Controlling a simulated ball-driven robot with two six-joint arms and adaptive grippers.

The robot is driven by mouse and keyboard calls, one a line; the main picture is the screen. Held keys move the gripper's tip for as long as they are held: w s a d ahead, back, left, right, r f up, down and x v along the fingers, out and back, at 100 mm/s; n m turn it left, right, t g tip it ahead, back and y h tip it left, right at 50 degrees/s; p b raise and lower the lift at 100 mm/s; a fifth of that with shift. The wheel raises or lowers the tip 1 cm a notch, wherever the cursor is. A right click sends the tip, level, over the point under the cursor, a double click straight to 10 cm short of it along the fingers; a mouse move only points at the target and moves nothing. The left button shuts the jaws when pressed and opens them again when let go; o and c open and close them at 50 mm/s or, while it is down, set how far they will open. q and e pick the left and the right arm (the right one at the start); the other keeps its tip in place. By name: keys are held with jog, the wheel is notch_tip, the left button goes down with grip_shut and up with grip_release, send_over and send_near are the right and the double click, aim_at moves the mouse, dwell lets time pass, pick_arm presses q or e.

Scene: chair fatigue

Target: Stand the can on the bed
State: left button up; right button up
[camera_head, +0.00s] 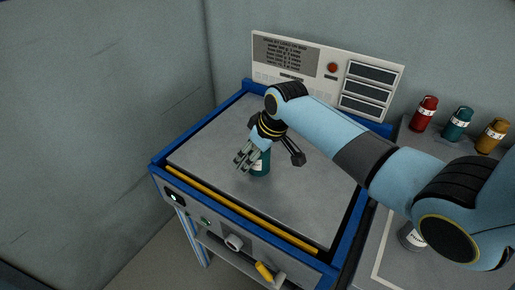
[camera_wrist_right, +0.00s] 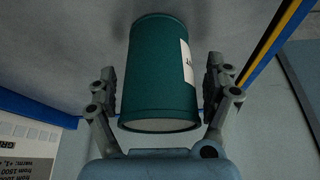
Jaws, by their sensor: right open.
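A teal can (camera_head: 261,163) with a white label stands upright on the grey bed (camera_head: 205,150) of the blue-framed machine. My right gripper (camera_head: 264,160) is over the can in the head view and partly hides it. In the right wrist view the can (camera_wrist_right: 160,70) sits between the two open fingers of my right gripper (camera_wrist_right: 160,98), with a visible gap on each side. My left gripper is not in view.
A panel (camera_head: 325,75) with a red button stands behind the bed. A yellow bar (camera_head: 240,212) runs along its front edge. At the right, red (camera_head: 424,113), teal (camera_head: 456,123) and amber (camera_head: 491,136) cans stand on a side surface; a grey can (camera_head: 411,237) is nearer.

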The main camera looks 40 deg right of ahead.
jog(key=p+v, duration=0.1)
jog(key=v, duration=1.1)
jog(key=shift+f, duration=0.1)
